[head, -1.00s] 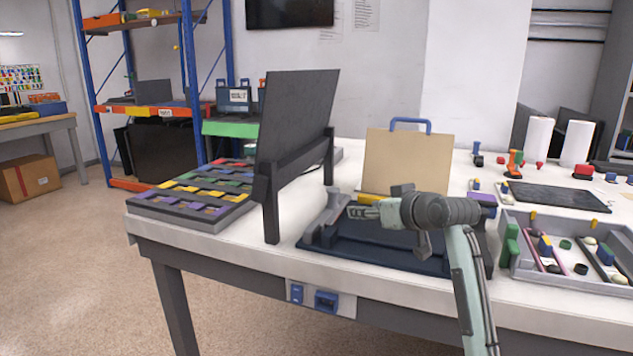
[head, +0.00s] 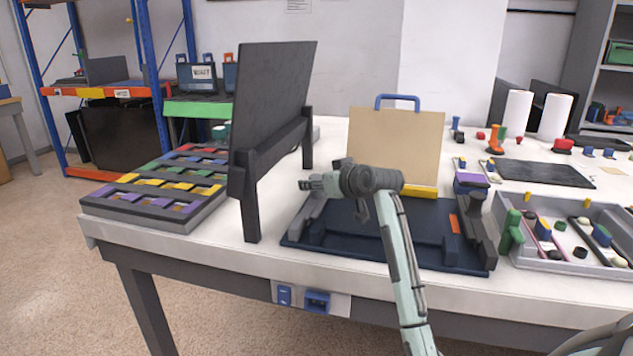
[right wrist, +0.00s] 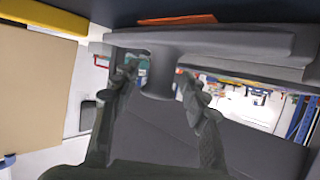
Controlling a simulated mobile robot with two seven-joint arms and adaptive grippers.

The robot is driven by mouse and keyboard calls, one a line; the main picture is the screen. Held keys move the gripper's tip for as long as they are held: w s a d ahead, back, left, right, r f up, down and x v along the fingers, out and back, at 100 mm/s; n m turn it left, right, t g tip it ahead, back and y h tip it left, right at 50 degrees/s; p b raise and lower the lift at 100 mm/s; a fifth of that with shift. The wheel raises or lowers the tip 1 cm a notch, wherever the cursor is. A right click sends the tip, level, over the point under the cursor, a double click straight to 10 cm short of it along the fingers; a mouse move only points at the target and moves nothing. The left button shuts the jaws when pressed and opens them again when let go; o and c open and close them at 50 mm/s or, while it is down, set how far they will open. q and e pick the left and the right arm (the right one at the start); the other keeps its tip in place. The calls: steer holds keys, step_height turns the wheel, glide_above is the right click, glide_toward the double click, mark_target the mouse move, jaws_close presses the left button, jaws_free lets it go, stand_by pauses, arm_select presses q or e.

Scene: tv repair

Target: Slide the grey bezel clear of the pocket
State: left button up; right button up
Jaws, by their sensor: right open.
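A light grey bar-like piece (head: 314,212), which I take for the grey bezel, lies at the left side of the dark navy fixture (head: 370,255) on the bench. My right gripper (head: 303,184) is above that left side, pointing left, and partly hides the piece. In the right wrist view a grey bar (right wrist: 225,42) crosses the top, and its short stem (right wrist: 160,80) shows between the open fingers of the gripper (right wrist: 160,90). I cannot tell whether the fingers touch the stem. The pocket's edges are not clear. My left gripper is not in view.
A black panel on a stand (head: 270,110) stands close to the left of my gripper. A tan board with a blue handle (head: 400,140) stands behind the fixture. A grey parts tray (head: 550,262) is at the right, and a sorter with coloured slots (head: 150,185) at the left.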

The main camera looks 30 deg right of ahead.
steer(key=shift+w, duration=0.2)
jaws_close()
stand_by(0.3)
